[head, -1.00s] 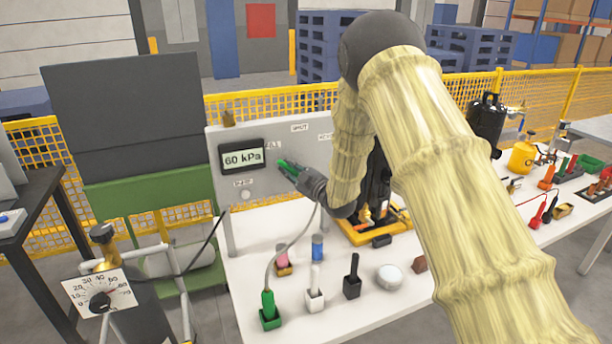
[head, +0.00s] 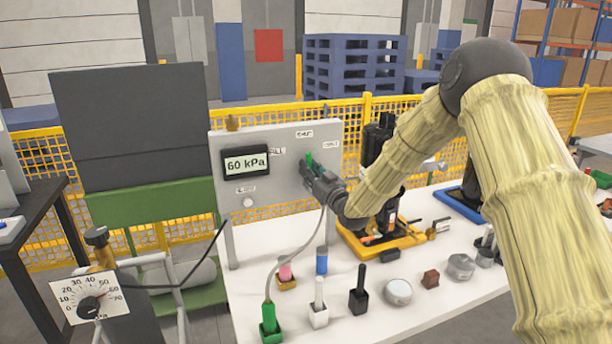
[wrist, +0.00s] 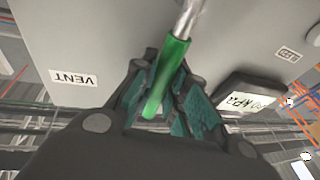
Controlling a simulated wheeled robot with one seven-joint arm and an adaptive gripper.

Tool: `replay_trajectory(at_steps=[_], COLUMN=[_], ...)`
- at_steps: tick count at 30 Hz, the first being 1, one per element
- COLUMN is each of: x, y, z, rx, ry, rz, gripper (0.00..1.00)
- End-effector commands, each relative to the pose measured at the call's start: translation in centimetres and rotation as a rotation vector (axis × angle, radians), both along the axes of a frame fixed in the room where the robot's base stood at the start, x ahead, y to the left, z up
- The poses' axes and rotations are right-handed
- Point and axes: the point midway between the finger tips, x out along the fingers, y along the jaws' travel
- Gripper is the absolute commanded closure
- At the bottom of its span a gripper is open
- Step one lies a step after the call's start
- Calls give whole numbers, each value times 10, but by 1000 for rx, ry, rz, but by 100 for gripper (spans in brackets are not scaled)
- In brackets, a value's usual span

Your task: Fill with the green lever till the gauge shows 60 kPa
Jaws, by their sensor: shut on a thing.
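The panel (head: 225,180) carries a digital display (head: 246,162) that reads 60 kPa. The green lever (head: 309,160) stands roughly upright on the panel, below the top label (head: 304,134). My gripper (head: 318,178) is at the lever, right of the display. In the wrist view, my gripper (wrist: 162,95) is shut on the green handle of the lever (wrist: 168,72), whose metal shaft runs up out of the frame. The VENT label (wrist: 74,78) and the display (wrist: 243,99) also show there. The lever's pivot is hidden.
The white table (head: 345,330) holds a green-handled tool (head: 269,320), small blocks and a yellow-based device (head: 360,240). A yellow fence runs behind.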

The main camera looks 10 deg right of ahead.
Motion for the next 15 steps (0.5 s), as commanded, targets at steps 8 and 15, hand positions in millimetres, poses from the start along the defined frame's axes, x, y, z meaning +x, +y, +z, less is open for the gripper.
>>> replay_trajectory(at_steps=[8, 15], x=[0, 0], y=[-4, -5], z=[-1, -1], rx=[40, 41], ry=[10, 10], rz=[-2, -1], gripper=[100, 100])
